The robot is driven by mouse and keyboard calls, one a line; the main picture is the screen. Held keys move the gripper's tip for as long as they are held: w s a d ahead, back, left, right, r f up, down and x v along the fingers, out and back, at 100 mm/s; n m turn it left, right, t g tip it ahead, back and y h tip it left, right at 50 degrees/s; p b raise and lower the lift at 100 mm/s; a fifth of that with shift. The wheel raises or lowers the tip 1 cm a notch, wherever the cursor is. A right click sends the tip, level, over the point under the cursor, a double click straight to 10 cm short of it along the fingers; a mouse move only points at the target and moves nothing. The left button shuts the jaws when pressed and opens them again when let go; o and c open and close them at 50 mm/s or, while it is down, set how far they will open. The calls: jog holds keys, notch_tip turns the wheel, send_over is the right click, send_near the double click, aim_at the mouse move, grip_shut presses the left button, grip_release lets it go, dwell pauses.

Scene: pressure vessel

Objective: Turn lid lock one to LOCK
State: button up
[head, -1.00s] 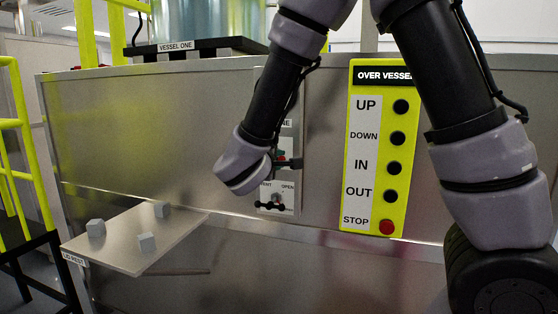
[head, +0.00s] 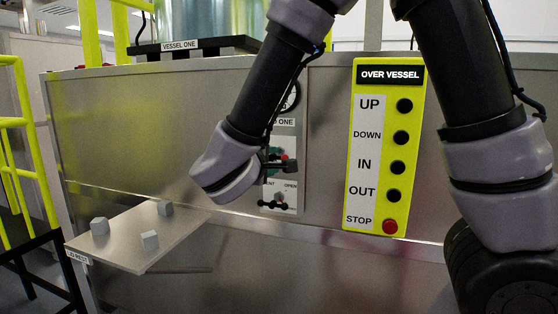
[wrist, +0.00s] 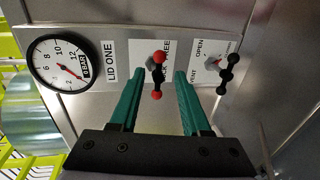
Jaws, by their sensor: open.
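The lid lock one handle is a red and black bar knob (wrist: 157,74) on a white plate beside the LID ONE label (wrist: 110,62) in the wrist view. The handle runs roughly up and down in that picture, and a partly hidden word ending in REE shows beside it. My gripper (wrist: 160,72) is open, its two teal fingers pointing at the panel, one on each side of the handle; I cannot tell if they touch it. In the head view my gripper (head: 277,158) is at the panel, and my wrist hides part of the lock.
A black vent knob (wrist: 228,74) with VENT and OPEN marks sits beside the lock. A pressure gauge (wrist: 56,62) is on the other side. A yellow button panel (head: 417,150) stands to the right. A metal shelf (head: 115,248) with small grey blocks juts out at left.

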jog(key=shift+v, duration=1.65)
jog(key=s+d+m+g, duration=0.2)
jog(key=d+m+g, duration=0.35)
jog(key=d, duration=0.65)
jog(key=s+d+m+g, duration=0.2)
jog(key=d+m+g, duration=0.35)
jog(key=d, duration=0.65)
jog(key=s+d+r+m+t+y, duration=0.1)
jog(key=s+r+m+t+y, duration=0.2)
jog(key=r+m+y, duration=0.4)
jog(key=shift+d+v, duration=0.2)
jog(key=shift+v, duration=0.85)
